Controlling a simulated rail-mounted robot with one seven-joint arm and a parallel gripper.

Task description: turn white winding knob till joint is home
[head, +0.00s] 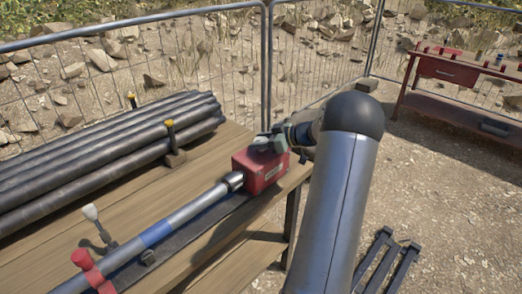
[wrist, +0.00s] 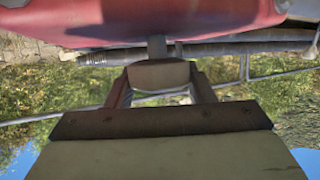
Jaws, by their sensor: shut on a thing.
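My gripper (head: 270,143) is at the top of the red box (head: 262,172) on the bench. In the wrist view, a pale, off-white knob (wrist: 158,74) sits on a short shaft under the red housing (wrist: 170,20), between my two fingers. My gripper is shut on this knob; in the head view the gripper and arm largely hide it. A silver pipe with a blue band (head: 157,234) runs to a metal collar (head: 234,180) at the box's left side. How the joint sits inside is hidden.
A lever with a white tip (head: 91,212) and a red clamp (head: 86,264) stand near the pipe's near end. Dark pipes (head: 100,140) are stacked behind on the wooden bench (head: 215,150). A wire fence (head: 200,60) closes the back; a red table (head: 450,72) stands far right.

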